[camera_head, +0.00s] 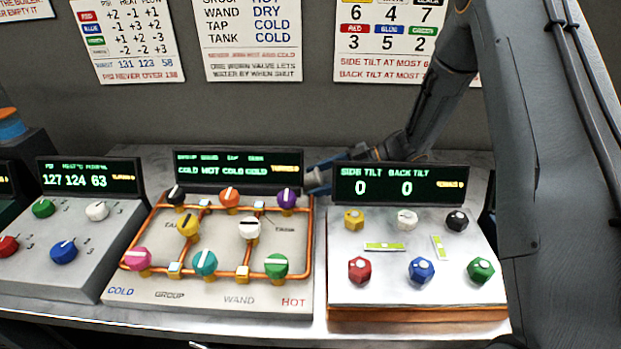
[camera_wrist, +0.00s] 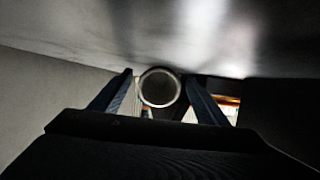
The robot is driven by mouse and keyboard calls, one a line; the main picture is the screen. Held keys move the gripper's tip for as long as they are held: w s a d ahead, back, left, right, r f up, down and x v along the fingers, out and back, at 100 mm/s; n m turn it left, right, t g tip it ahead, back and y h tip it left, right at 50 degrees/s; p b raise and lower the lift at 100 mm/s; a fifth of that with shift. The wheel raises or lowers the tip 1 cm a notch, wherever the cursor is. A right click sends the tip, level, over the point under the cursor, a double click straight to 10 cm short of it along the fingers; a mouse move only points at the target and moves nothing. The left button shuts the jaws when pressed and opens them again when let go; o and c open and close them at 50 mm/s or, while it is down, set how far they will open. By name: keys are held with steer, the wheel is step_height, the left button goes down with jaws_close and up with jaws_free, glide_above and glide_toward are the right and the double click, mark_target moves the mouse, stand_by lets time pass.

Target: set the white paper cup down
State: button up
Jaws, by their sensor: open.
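In the wrist view my gripper (camera_wrist: 158,75) has its two dark blue fingers apart. A round, pale-rimmed thing (camera_wrist: 160,88), which looks like the paper cup seen end-on, sits between the fingertips. The shade makes its colour grey, and I cannot tell whether a finger touches it. In the head view the end of my arm (camera_head: 318,180) reaches down behind the display panels, low near the back of the bench. The cup cannot be made out there; the displays hide that spot.
The valve board (camera_head: 215,290) with coloured knobs and orange pipes stands in front of my arm's end. A tilt board (camera_head: 415,292) with faceted knobs is to its right, a dial console (camera_head: 80,268) to the left. Displays (camera_head: 238,169) and (camera_head: 400,186) stand close by. A grey wall (camera_head: 320,100) is behind.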

steer(key=c, duration=1.2)
steer(key=shift+w+d+r, duration=0.1)
